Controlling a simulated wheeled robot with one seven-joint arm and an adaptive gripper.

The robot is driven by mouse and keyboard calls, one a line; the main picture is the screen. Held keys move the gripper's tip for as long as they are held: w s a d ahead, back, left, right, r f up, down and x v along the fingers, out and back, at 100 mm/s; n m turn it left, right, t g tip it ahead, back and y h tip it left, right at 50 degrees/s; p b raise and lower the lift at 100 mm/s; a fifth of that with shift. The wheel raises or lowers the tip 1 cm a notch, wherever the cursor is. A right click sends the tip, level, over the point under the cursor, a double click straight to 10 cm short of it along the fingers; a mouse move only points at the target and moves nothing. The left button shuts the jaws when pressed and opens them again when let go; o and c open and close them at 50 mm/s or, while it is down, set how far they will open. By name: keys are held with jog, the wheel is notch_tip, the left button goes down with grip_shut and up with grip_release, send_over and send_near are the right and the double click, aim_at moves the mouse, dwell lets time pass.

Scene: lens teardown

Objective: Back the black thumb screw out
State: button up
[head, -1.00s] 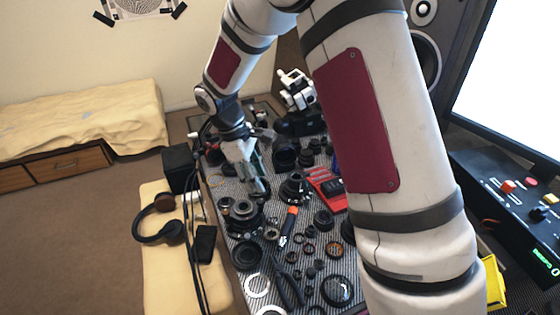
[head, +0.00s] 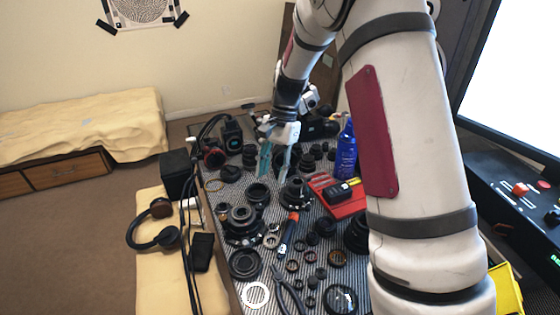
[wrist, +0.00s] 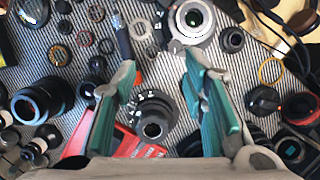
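My gripper (head: 274,170) is open and empty above the table, with its two green-padded fingers spread. In the wrist view the gripper (wrist: 160,72) frames a stepped black lens part (wrist: 152,118), which lies below and between the fingers. In the head view a similar black lens part (head: 295,193) stands just right of and below the fingertips. I cannot pick out the black thumb screw for certain among the many small black parts. A larger lens assembly (head: 242,225) stands nearer, at the table's left edge; a silver-ringed lens (wrist: 192,20) shows at the top of the wrist view.
The striped table mat (head: 262,275) is crowded with rings, caps and lens barrels. Headphones (head: 152,228) lie on the bench at left.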

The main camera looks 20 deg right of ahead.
aim_at(260, 206)
jog(key=a+f+m, duration=0.1)
jog(key=f, duration=0.2)
jog(key=a+f+m, duration=0.1)
jog(key=f+m, duration=0.1)
jog(key=f, duration=0.2)
jog(key=a+f+m+y, duration=0.1)
jog(key=f, duration=0.2)
jog(key=shift+w+f+t, duration=0.2)
jog(key=shift+w+t, duration=0.05)
jog(key=shift+t, duration=0.15)
jog(key=m, duration=0.2)
jog(key=m+t+p, duration=0.1)
jog(key=shift+s+r+m, duration=0.15)
jog(key=shift+s+m, duration=0.1)
jog(key=shift+m, duration=0.05)
jog(key=m+t, duration=0.1)
jog(key=m, duration=0.2)
jog(key=m+t, duration=0.1)
jog(key=m, duration=0.1)
jog(key=shift+s+a+m+h+p, duration=0.15)
jog(key=shift+m+h+p, duration=0.15)
jog(key=shift+m+p, duration=0.1)
jog(key=s+p+v, duration=0.1)
jog(key=p+v, duration=0.1)
jog(key=v, duration=1.2)
jog(key=s+a+r+n, duration=0.5)
jog(key=s+r+n, duration=0.5)
jog(key=r, duration=0.2)
jog(key=shift+s+n+t, duration=0.3)
jog(key=shift+a, duration=0.1)
